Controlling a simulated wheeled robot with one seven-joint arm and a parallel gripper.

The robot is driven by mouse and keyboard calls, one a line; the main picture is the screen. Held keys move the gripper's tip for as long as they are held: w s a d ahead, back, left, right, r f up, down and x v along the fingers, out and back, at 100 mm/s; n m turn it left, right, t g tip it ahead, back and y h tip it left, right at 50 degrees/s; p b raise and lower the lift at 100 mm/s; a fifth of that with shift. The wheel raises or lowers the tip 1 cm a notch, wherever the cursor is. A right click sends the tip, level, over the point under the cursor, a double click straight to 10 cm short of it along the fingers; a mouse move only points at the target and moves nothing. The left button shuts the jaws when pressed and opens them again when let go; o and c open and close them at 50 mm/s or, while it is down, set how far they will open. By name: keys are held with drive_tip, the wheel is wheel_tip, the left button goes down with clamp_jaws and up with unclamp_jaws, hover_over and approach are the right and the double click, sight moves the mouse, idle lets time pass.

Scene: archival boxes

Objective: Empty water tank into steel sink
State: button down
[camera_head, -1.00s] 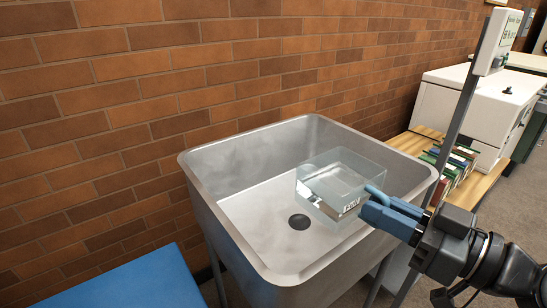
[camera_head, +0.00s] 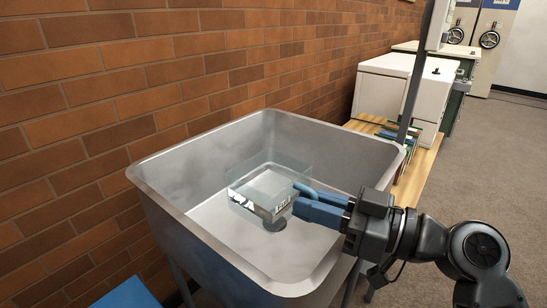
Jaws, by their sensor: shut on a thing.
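The water tank (camera_head: 258,184) is a clear, open-looking box with a pale label on its front side. It is over the steel sink's basin, within the rim outline, and looks about level. I cannot tell how much water is in it. The steel sink (camera_head: 190,222) is a deep grey basin on legs, with a dark drain (camera_head: 275,224) partly hidden under the tank. My gripper (camera_head: 308,204) has blue fingers and reaches in from the right over the sink's rim.
A brick wall (camera_head: 150,90) runs behind the sink. A wooden bench (camera_head: 418,172) with several books (camera_head: 424,132) and a white cabinet (camera_head: 385,88) stand beyond it. A grey post (camera_head: 414,75) rises by the sink's right corner. A blue surface (camera_head: 128,294) is at lower left. Open floor lies right.

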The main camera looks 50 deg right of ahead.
sight(309, 175)
drive_tip(key=shift+d+r, duration=0.1)
drive_tip(key=shift+w+d+r+m+g, duration=0.35)
drive_tip(key=shift+d+m, duration=0.2)
drive_tip(key=shift+m, duration=0.35)
drive_tip(key=shift+w+d+r+m+g, duration=0.15)
drive_tip(key=shift+w+d+m+g, duration=0.25)
drive_tip(key=shift+d+m, duration=0.45)
drive_tip(key=shift+w+r+p, duration=0.1)
drive_tip(key=shift+r+p, duration=0.1)
drive_tip(key=shift+p, duration=0.1)
drive_tip(key=shift+w+d+m+p, duration=0.2)
drive_tip(key=shift+d+m+p, duration=0.15)
drive_tip(key=shift+m+p, duration=0.15)
drive_tip(key=shift+w+d+m+p, duration=0.2)
drive_tip(key=shift+d+m+p, duration=0.05)
drive_tip(key=shift+p, duration=0.3)
drive_tip(key=shift+g, duration=0.25)
drive_tip(key=d+r+p, duration=0.1)
drive_tip(key=p, duration=0.1)
drive_tip(key=w+d+m+p, duration=0.1)
drive_tip(key=p, duration=0.1)
drive_tip(key=shift+w+r+y, duration=0.15)
drive_tip(key=shift+r+y, duration=0.15)
drive_tip(key=shift+r, duration=0.05)
